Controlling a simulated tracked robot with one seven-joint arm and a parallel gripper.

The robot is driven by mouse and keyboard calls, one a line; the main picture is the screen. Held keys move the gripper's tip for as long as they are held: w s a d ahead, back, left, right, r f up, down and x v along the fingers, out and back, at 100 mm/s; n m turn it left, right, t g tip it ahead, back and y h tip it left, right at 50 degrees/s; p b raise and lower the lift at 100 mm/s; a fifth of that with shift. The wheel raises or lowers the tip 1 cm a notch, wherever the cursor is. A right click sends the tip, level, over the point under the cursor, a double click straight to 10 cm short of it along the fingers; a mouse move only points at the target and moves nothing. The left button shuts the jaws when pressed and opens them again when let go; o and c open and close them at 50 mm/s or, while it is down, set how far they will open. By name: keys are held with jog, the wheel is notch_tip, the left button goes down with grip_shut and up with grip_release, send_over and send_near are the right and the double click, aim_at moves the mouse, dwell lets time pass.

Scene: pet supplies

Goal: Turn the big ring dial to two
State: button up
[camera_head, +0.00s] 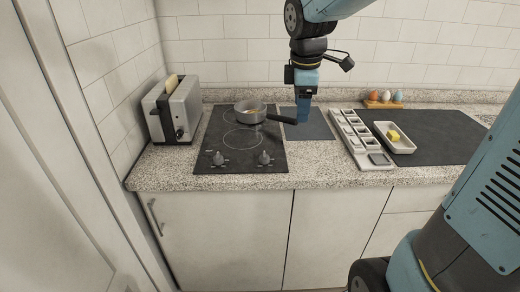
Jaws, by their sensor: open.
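A black cooktop (212,140) lies on the counter with two grey dials at its front edge, a left dial (218,158) and a right dial (264,157). Small markings surround the dials, but I cannot read their settings or tell which one is for the big ring. A larger ring outline (243,139) shows at the front of the cooktop. A grey pan (249,116) stands behind it, its dark handle pointing right. My gripper (303,117) is open and points down over a dark mat right of the cooktop, apart from both dials. Its fingers are small and partly hard to make out.
A toaster (174,108) with bread stands left of the cooktop. To the right are a compartment tray (365,150), a white dish with a yellow block (393,135), and a rack of colored egg-shaped items (383,103). The pan handle reaches close to my gripper.

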aim_at(264, 154)
jog(key=w+a+f+n+g, duration=0.2)
jog(key=w+a+f+n, duration=0.55)
jog(key=n, duration=0.25)
jog(key=shift+y, duration=0.3)
jog(key=f, duration=0.9)
jog(key=w+a+f, duration=0.1)
jog(key=f, duration=0.3)
jog(key=shift+f, duration=0.2)
jog(key=c, duration=1)
jog(key=shift+a+r, duration=0.1)
jog(key=shift+a, duration=0.1)
jog(key=shift+c, duration=0.2)
jog(key=shift+d, duration=0.15)
